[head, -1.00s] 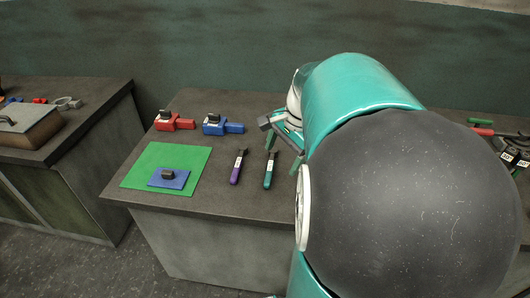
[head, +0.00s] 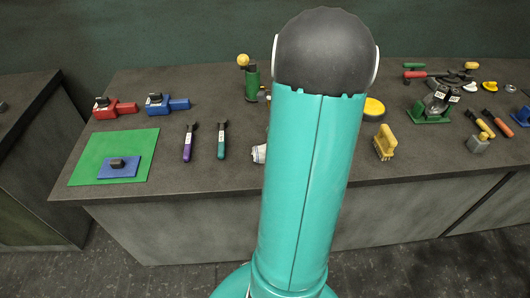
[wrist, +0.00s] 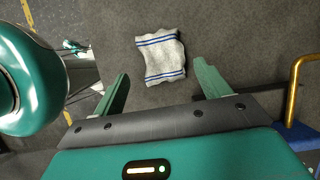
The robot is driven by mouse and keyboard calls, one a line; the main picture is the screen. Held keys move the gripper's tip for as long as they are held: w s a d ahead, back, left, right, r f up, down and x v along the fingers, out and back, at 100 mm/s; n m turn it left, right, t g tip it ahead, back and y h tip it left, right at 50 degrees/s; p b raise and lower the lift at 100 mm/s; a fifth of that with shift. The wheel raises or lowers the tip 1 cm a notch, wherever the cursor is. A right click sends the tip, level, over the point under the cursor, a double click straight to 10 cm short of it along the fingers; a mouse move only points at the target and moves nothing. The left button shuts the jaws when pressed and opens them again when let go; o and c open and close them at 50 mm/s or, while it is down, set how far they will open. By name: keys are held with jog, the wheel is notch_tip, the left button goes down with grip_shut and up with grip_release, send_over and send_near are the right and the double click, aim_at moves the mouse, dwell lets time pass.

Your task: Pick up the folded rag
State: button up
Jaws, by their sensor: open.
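The folded rag (wrist: 160,55) is white with blue stripes and lies flat on the dark bench top in the wrist view. My gripper (wrist: 163,82) is open, with its two green fingers spread on either side below the rag in the picture. Nothing is between the fingertips except bare bench and the rag's near edge. In the head view only a small pale piece of the rag (head: 259,153) shows at the left edge of my arm. My arm hides the rest of it, and my gripper is hidden there too.
A yellow-bristled brush (head: 385,143) stands to the right of my arm. Purple (head: 188,142) and teal (head: 222,140) handled tools lie to the left. A green mat (head: 80,170) is further left. A brass-coloured bent rod (wrist: 295,92) rises at the wrist view's right.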

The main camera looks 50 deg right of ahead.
jog(key=x, duration=0.5)
jog(key=shift+w+d+f, duration=0.1)
jog(key=shift+d+f, duration=0.05)
jog(key=shift+f, duration=0.1)
jog(key=c, duration=1)
jog(key=shift+r, duration=0.15)
jog(key=shift+c, duration=0.2)
jog(key=shift+r, duration=0.5)
jog(key=s+a+r, duration=0.6)
jog(key=a+r, duration=0.5)
jog(key=a, duration=0.1)
jog(key=shift+a+r, duration=0.35)
jog(key=shift+r, duration=0.05)
jog(key=shift+o, duration=0.4)
jog(key=shift+d, duration=0.1)
